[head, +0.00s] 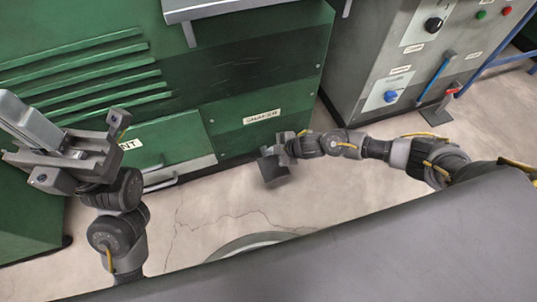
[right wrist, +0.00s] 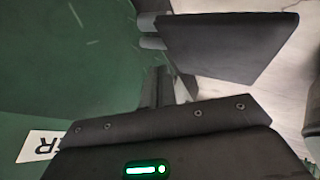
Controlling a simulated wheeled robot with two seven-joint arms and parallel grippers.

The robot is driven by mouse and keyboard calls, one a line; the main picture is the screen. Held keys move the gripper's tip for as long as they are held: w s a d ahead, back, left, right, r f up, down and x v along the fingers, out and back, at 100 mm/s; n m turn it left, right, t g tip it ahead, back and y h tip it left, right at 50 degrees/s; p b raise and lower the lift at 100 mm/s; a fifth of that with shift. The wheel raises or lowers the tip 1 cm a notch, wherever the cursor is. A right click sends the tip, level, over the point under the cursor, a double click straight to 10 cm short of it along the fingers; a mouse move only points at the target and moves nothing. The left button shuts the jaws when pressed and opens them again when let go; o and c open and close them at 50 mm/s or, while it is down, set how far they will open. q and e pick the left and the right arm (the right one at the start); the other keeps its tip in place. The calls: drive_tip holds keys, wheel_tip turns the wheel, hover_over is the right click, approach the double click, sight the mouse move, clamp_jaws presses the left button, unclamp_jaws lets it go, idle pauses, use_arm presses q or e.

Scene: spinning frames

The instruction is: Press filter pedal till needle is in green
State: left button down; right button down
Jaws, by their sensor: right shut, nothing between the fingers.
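A dark, flat pedal plate (head: 275,171) sticks out low at the front of the green machine; it also shows as a dark slab on two short stubs in the right wrist view (right wrist: 230,45). I cannot read a label that names it as the filter pedal. My right gripper (head: 283,145) is shut and empty, close by the top of this plate; I cannot tell whether they touch. My left gripper (head: 70,140) is raised in front of the green machine at the left, away from the plate; its jaw opening is unclear. No gauge needle or green zone can be made out.
The green machine (head: 240,75) has slats and a partly readable label plate (head: 262,117). The pale floor (head: 215,215) is bare and cracked.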

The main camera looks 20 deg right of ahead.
drive_tip(key=shift+w+r+p, duration=0.1)
drive_tip(key=shift+r+p, duration=2.5)
drive_tip(key=shift+p, duration=0.1)
